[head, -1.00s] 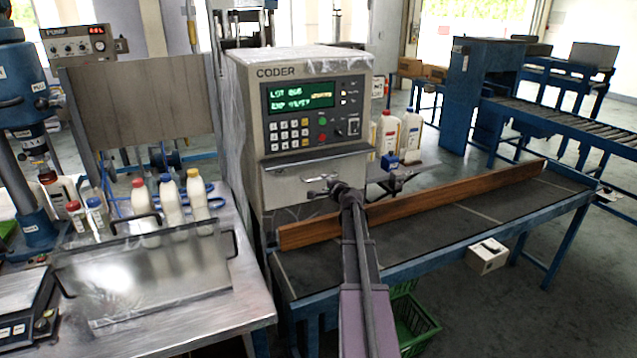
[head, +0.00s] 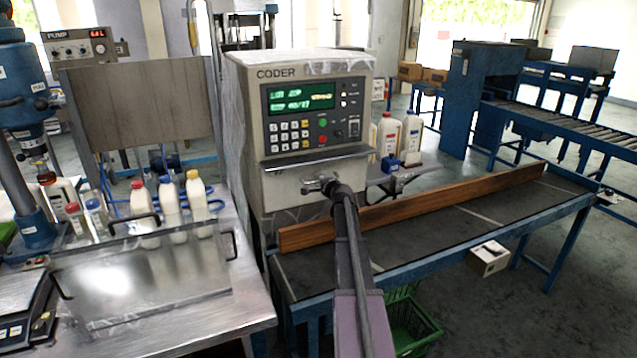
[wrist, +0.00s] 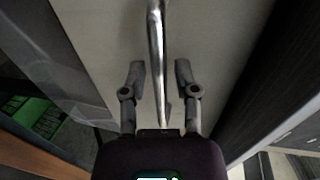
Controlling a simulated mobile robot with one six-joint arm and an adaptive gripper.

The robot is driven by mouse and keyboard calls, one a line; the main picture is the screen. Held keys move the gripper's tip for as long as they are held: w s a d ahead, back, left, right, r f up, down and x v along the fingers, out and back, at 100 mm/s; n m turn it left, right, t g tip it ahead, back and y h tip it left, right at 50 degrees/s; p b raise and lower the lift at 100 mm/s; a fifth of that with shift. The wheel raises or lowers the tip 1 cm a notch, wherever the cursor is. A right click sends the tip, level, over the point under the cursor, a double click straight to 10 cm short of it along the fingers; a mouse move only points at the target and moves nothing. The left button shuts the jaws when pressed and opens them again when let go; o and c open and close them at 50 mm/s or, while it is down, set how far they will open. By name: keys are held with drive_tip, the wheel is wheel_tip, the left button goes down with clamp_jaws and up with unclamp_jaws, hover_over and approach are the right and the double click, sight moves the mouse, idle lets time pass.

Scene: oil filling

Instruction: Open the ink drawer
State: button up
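The ink drawer (head: 283,188) is the pale front panel low on the coder, below its keypad and a projecting lip. It looks shut. Its bright metal handle (wrist: 156,35) shows in the wrist view as a bar running down the picture; in the head view my gripper hides most of it. My gripper (head: 312,187) is at the drawer front. In the wrist view, my gripper (wrist: 158,82) has its two fingers apart, one on each side of the handle's line, with a gap on both sides. Whether the bar is fully at fingertip depth is hard to tell.
The coder (head: 300,110) stands at the left end of a dark conveyor bench with a wooden rail (head: 450,198). White bottles (head: 388,135) stand behind the rail. At left, a steel table (head: 215,300) carries several bottles and a clear guard (head: 140,280).

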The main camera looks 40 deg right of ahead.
clamp_jaws()
